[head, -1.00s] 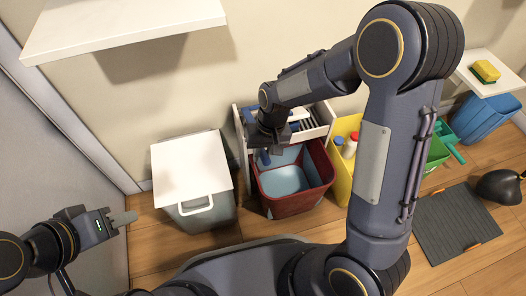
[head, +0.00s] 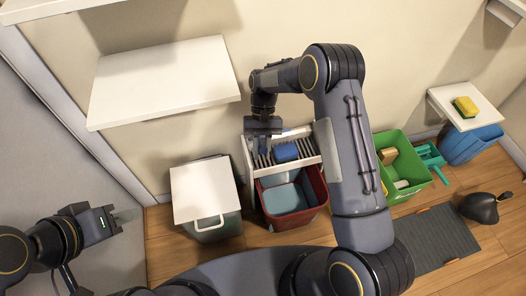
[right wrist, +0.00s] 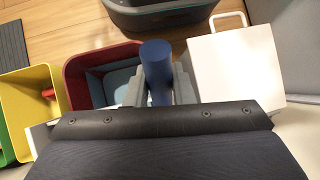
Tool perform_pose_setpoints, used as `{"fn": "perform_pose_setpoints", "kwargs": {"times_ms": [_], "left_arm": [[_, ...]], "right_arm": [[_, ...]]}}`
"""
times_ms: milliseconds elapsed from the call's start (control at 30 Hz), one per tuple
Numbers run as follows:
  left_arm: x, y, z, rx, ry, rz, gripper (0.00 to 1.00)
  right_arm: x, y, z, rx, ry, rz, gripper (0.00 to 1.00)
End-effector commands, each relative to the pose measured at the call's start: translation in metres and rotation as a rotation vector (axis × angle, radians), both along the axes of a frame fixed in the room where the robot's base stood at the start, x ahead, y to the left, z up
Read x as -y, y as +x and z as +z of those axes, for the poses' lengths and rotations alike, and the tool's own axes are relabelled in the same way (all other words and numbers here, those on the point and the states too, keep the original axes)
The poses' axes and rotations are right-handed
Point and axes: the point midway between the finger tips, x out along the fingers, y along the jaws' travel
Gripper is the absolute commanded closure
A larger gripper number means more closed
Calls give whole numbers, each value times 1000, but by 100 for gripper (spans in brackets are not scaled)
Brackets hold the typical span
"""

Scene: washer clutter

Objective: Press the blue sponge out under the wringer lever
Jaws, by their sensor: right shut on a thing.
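The blue sponge (head: 286,152) lies on the slatted rack of the white wringer (head: 250,158), over the red bucket (head: 322,190). A pale bar (head: 295,133) shows just behind and above it. My right gripper (head: 263,133) is left of the sponge, at the wringer's left side. It is shut on a dark blue cylindrical grip (right wrist: 157,70), which appears to be the lever's handle; the lever's arm is mostly hidden by the gripper. The sponge is hidden in the right wrist view. My left gripper (head: 125,215) is at the far left, away from everything; its finger gap is not visible.
A white-lidded bin (head: 202,188) stands left of the bucket. Right of it are a yellow bin (right wrist: 35,85), a green bin (head: 412,185) and a blue bin (head: 470,145). A shelf (head: 165,80) juts out above. A yellow-green sponge (head: 465,106) lies on a small shelf at right.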

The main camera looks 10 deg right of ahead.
Motion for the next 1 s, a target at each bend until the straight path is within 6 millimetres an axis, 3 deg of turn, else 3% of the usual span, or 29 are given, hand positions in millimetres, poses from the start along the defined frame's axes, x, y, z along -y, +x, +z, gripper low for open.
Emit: {"fn": "perform_pose_setpoints", "kwargs": {"times_ms": [467, 500, 633, 1000], "left_arm": [[0, 0, 3, 0, 0, 0, 64], [0, 0, 3, 0, 0, 0, 64], [0, 0, 3, 0, 0, 0, 64], [0, 0, 5, 0, 0, 0, 64]], "right_arm": [[0, 3, 2, -12, 0, -1, 100], [0, 3, 2, -12, 0, -1, 74], [0, 3, 2, -12, -1, -1, 57], [0, 3, 8, -12, 0, 0, 57]]}}
